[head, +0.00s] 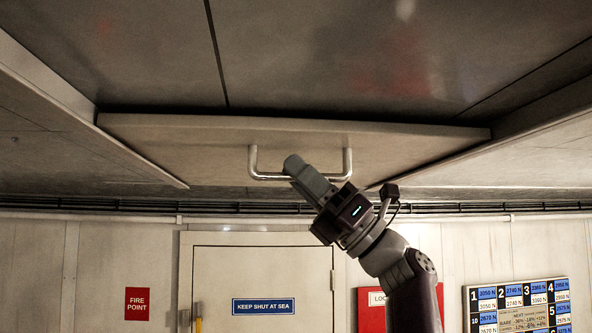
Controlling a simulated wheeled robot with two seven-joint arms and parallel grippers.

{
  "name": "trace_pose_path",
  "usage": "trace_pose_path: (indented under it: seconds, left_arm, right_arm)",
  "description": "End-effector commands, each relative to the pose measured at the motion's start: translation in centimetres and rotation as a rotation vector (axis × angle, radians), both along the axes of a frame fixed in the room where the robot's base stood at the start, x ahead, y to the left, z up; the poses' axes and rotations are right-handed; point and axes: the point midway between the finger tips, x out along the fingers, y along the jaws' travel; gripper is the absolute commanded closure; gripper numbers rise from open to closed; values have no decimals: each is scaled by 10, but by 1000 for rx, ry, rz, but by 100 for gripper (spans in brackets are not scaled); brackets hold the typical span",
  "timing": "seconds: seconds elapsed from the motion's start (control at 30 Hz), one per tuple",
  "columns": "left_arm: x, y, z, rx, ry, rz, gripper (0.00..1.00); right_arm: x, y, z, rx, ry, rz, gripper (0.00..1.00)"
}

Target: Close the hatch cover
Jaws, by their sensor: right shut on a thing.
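The hatch cover (200,148) is a wide, pale panel overhead, seen from below, spanning the middle of the head view. It looks tilted, with its near edge under the dark ceiling panels; whether a gap remains along its far edge is hard to tell. A U-shaped metal handle (253,164) hangs from its underside. My right gripper (297,168) reaches up from the lower right and is shut on the handle's bar, near its middle. The fingers hide part of the bar. My left gripper is not in view.
Ceiling beams flank the cover on the left (60,95) and right (540,120). Pipes (100,208) run along the top of the back wall. A door (262,262) with a blue sign (263,306), a red fire point sign (137,304) and a number board (518,308) are below.

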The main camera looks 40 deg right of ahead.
Motion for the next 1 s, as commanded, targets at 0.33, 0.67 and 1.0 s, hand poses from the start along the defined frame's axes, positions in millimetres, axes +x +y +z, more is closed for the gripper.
trace_pose_path:
  seconds: [0.33, 0.67, 1.0]
  left_arm:
    - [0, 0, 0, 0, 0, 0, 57]
    - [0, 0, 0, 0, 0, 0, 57]
    - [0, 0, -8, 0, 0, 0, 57]
  right_arm:
    - [4, -4, -3, 2, 6, 0, 100]
    - [3, -3, -2, 2, 4, 0, 62]
    - [-2, -7, -11, 1, 1, -1, 62]
